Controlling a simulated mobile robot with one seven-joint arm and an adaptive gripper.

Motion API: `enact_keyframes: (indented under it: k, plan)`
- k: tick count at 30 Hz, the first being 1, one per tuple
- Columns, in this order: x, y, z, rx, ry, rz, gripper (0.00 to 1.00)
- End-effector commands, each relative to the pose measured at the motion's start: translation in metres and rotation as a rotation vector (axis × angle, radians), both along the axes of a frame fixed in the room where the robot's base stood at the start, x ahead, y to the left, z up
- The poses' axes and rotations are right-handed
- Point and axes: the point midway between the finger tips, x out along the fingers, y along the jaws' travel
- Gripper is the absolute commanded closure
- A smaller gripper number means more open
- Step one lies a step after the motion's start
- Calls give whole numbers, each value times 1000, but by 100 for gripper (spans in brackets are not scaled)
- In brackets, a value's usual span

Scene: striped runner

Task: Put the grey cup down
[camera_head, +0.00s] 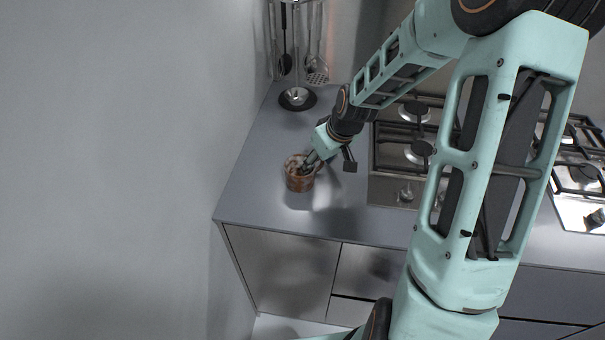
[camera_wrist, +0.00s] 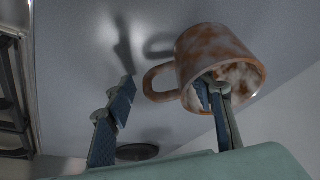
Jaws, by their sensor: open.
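The only cup in view is mottled brown and white, not plain grey. This cup (camera_head: 299,181) appears to stand upright on the grey counter (camera_head: 262,190), near its left end. In the wrist view the cup (camera_wrist: 205,48) is at the upper right, its handle pointing left. My gripper (camera_head: 330,160) is open at the cup; it also shows in the wrist view (camera_wrist: 167,88). One finger reaches into the cup's mouth. The other finger is outside, beyond the handle, with a gap to it. Whether the inner finger touches the wall cannot be told.
A gas hob (camera_head: 395,185) lies to the right of the cup. A utensil stand (camera_head: 297,98) with hanging tools is at the back left. A wall (camera_head: 130,170) closes the left side. The counter in front of the cup is clear to its front edge.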

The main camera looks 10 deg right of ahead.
Motion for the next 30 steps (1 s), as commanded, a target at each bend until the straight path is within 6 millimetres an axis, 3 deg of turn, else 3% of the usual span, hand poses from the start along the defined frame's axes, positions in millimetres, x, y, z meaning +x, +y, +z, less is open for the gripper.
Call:
enact_keyframes:
  k: [2,14,23,30]
  plan:
    - [0,0,0,0,0,0,56]
    - [0,0,0,0,0,0,100]
    - [0,0,2,0,-1,0,100]
    - [0,0,15,0,-1,0,100]
